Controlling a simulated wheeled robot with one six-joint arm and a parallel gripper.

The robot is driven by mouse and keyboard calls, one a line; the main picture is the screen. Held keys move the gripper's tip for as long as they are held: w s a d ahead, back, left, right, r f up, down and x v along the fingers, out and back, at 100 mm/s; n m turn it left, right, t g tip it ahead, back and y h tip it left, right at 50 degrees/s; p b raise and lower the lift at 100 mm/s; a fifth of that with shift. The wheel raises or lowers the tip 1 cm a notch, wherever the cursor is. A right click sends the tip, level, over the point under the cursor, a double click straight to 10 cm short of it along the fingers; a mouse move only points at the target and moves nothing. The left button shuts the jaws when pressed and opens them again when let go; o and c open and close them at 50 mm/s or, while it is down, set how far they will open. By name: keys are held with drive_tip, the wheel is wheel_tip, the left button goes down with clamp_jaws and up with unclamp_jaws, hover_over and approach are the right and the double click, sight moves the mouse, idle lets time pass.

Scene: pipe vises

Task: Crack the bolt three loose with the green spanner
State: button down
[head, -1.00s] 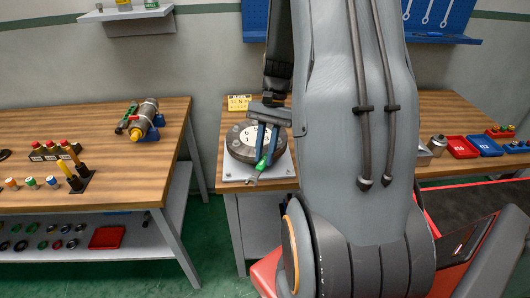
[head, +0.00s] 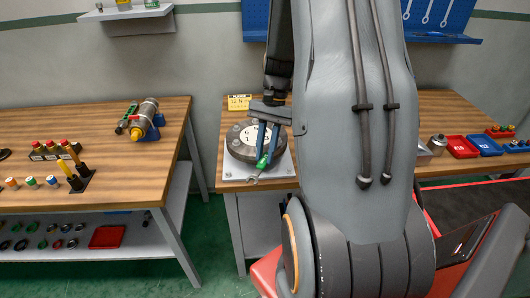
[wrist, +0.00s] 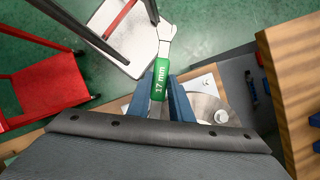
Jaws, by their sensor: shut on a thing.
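My gripper (head: 266,148) has blue fingers and is shut on the green spanner (head: 263,161) over the round grey flange (head: 237,152). In the wrist view, the spanner's green grip (wrist: 160,79), marked "17 mm", sits between the fingertips (wrist: 172,98), and a metal end sticks out past it. The flange has a white face (head: 246,139) with numbers and dark bolts around its rim. One bolt (wrist: 221,116) shows beside the fingers in the wrist view. My gripper hides part of the flange. I cannot tell which bolt is three, or whether the spanner touches a bolt.
The flange stands on a light plate (head: 228,172) on the middle bench, with a yellow sign (head: 239,102) behind. The left bench (head: 110,188) holds a clamped pipe (head: 147,116) and small parts. Red (head: 461,147) and blue (head: 486,146) trays lie on the right.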

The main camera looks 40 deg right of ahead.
drive_tip(key=shift+w+d, duration=0.35)
drive_tip(key=shift+d, duration=0.3)
drive_tip(key=shift+w+d, duration=0.35)
drive_tip(key=shift+d, duration=0.25)
idle(1.0)
drive_tip(key=shift+s+d+n+g+p, duration=0.3)
drive_tip(key=shift+n+p, duration=0.15)
drive_tip(key=shift+n, duration=0.15)
drive_tip(key=shift+s, duration=0.1)
drive_tip(key=shift+s+d+n+h, duration=0.2)
drive_tip(key=shift+s+n+h, duration=0.1)
drive_tip(key=shift+n, duration=0.3)
drive_tip(key=shift+p, duration=0.35)
drive_tip(key=shift+s+d+n+g, duration=0.2)
drive_tip(key=shift+d+n+g, duration=0.1)
drive_tip(key=shift+n, duration=0.3)
